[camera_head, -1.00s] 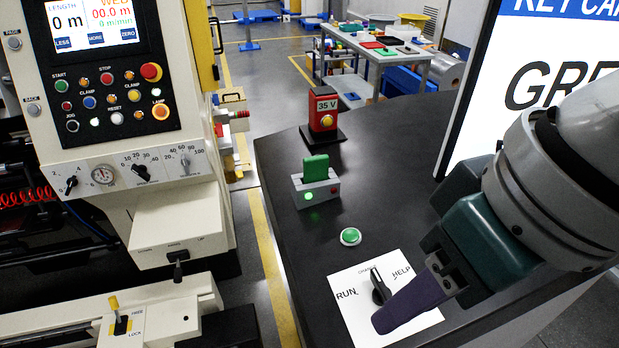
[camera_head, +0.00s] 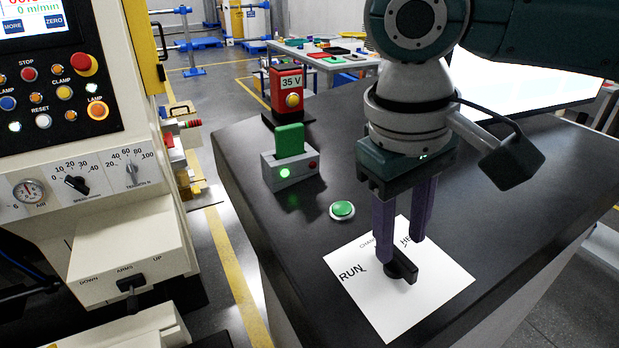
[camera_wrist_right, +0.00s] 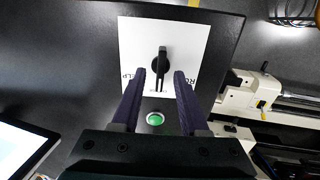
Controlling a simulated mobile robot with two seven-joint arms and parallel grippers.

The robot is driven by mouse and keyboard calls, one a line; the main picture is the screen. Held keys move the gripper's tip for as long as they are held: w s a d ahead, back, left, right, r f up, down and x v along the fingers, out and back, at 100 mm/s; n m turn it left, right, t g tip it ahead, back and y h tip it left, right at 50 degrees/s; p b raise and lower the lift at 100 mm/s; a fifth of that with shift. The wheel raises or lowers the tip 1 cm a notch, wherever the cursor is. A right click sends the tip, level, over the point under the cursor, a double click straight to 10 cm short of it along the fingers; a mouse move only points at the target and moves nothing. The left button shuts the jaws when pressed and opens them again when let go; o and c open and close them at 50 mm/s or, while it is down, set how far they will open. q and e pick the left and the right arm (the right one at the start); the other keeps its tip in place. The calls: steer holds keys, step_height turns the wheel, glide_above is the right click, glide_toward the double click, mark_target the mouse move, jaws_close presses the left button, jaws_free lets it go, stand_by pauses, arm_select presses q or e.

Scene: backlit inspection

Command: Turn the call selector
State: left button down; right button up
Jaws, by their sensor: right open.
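The call selector is a black knob (camera_head: 403,269) on a white card (camera_head: 362,298) on the dark bench top. The card reads RUN at left; the CHANGE and HELP lettering is partly hidden by my fingers. My right gripper (camera_head: 400,247) points down at the knob, its two purple fingers apart. In the right wrist view the knob (camera_wrist_right: 162,62) lies ahead of and between the open fingertips (camera_wrist_right: 160,75), with a gap on both sides. Whether the tips reach down to knob height is unclear. My left gripper is not in view.
A green button (camera_head: 342,210) sits behind the card. A grey box with a green block (camera_head: 289,140) and a red 35 V unit (camera_head: 287,88) stand farther back. A cream machine (camera_head: 120,250) stands at left. A bright screen (camera_head: 520,85) is behind my arm.

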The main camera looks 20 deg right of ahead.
mark_target(396, 259)
steer(key=shift+d+f, duration=0.15)
steer(key=shift+f, duration=1.05)
jaws_close()
